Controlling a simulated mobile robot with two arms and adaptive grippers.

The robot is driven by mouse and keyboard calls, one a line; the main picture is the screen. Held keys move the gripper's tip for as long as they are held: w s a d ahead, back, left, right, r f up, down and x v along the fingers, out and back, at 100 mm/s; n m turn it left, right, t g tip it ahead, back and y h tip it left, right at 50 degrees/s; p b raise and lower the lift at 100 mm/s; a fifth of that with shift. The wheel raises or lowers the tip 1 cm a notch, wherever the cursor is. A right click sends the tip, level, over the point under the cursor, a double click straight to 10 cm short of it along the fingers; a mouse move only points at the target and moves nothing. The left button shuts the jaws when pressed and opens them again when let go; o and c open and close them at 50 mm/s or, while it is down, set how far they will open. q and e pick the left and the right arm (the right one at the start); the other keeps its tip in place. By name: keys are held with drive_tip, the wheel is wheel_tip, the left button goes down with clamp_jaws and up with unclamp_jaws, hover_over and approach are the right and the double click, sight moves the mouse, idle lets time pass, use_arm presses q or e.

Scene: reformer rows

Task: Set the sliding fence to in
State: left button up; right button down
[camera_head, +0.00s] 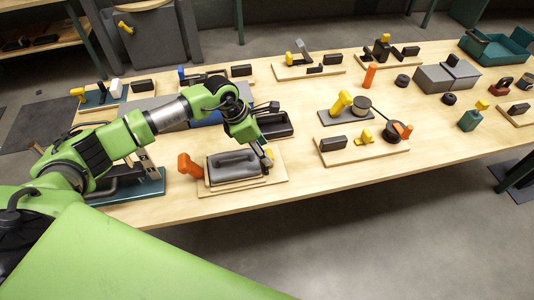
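My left arm reaches in from the left over the bench. Its dark gripper (264,148) is low at the right end of a fixture with a grey block (235,165) on a wooden board (215,191). An orange handle (189,167) stands at the left end of this fixture. A small orange-tipped part (268,155) shows beside the fingers. The fingers are too small and dark to tell whether they are open or touching anything. I cannot tell for sure which part is the sliding fence. My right gripper is not in view.
A black tray (276,130) lies just behind the gripper. Boards with yellow levers (363,136) and a black-knobbed wheel (396,133) stand to the right. A teal bin (497,48) is at the far right. The bench's front strip (310,184) is bare.

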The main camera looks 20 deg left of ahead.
use_arm(q)
drive_tip(key=v, duration=0.8)
drive_tip(key=shift+s+a+r, duration=0.15)
drive_tip(key=shift+r, duration=0.05)
